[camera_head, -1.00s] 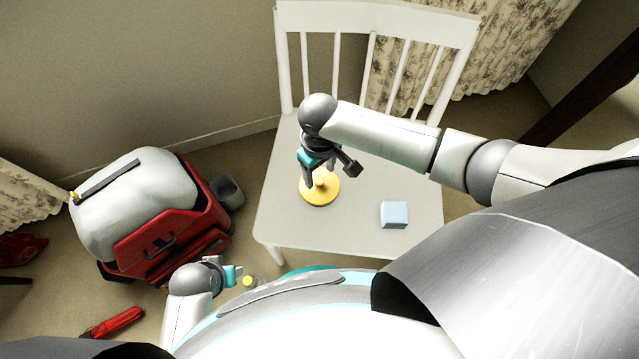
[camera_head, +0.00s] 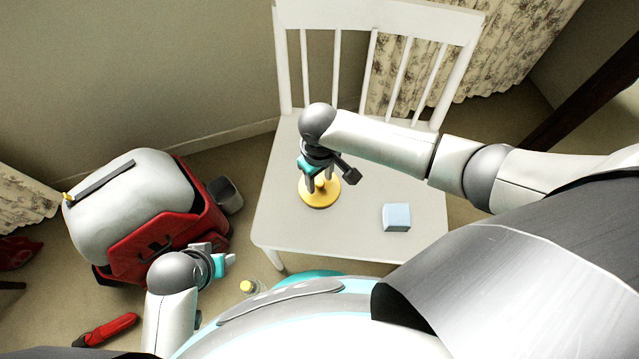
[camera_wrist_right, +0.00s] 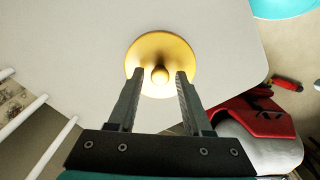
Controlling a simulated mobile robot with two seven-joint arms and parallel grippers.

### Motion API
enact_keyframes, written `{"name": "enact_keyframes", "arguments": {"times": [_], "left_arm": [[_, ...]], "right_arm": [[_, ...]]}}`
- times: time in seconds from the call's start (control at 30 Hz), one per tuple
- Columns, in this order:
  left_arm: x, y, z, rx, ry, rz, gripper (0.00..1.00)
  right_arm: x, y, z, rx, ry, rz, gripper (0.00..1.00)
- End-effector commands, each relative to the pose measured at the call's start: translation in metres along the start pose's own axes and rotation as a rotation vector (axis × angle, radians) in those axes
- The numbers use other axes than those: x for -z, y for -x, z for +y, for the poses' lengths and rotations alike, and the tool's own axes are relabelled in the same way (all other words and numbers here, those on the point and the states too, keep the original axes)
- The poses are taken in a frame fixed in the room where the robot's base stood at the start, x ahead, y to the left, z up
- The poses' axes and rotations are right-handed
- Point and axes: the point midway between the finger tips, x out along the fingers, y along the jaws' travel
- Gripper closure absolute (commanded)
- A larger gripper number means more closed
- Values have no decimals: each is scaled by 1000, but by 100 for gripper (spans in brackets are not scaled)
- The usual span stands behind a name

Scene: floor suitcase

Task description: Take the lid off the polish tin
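The polish tin (camera_head: 329,200), round and yellow with a small knob on top, stands on the white chair seat. In the right wrist view, the tin (camera_wrist_right: 160,45) shows from above with its knob (camera_wrist_right: 159,75). My right gripper (camera_head: 319,188) is over the tin, pointing down. In the wrist view, the right gripper (camera_wrist_right: 159,75) is open, one finger on each side of the knob with gaps between. Whether a separate lid seam exists cannot be seen. My left gripper (camera_head: 228,262) is low at the left, away from the chair; its finger opening is unclear.
A pale blue block (camera_head: 396,217) lies on the chair seat (camera_head: 290,235), right of the tin. The chair's slatted back rises behind. A red and grey suitcase (camera_head: 150,245), a grey cup-like container (camera_head: 226,194), a red object (camera_head: 107,330) and a small yellow-topped item (camera_head: 247,286) are on the floor.

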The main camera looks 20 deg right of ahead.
Motion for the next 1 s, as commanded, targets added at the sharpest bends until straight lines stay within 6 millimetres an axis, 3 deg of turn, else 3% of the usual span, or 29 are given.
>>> {"name": "enact_keyframes", "arguments": {"times": [0.03, 0.43, 1.0], "left_arm": [[0, 0, 0, 0, 0, 0, 50], [0, 0, 0, 0, 0, 1, 50], [0, 0, 0, 0, 0, 0, 50]], "right_arm": [[0, 0, 0, 0, 0, 0, 57], [0, 0, 0, 0, 0, 0, 100], [0, 2, 0, 0, 0, 0, 100]]}}
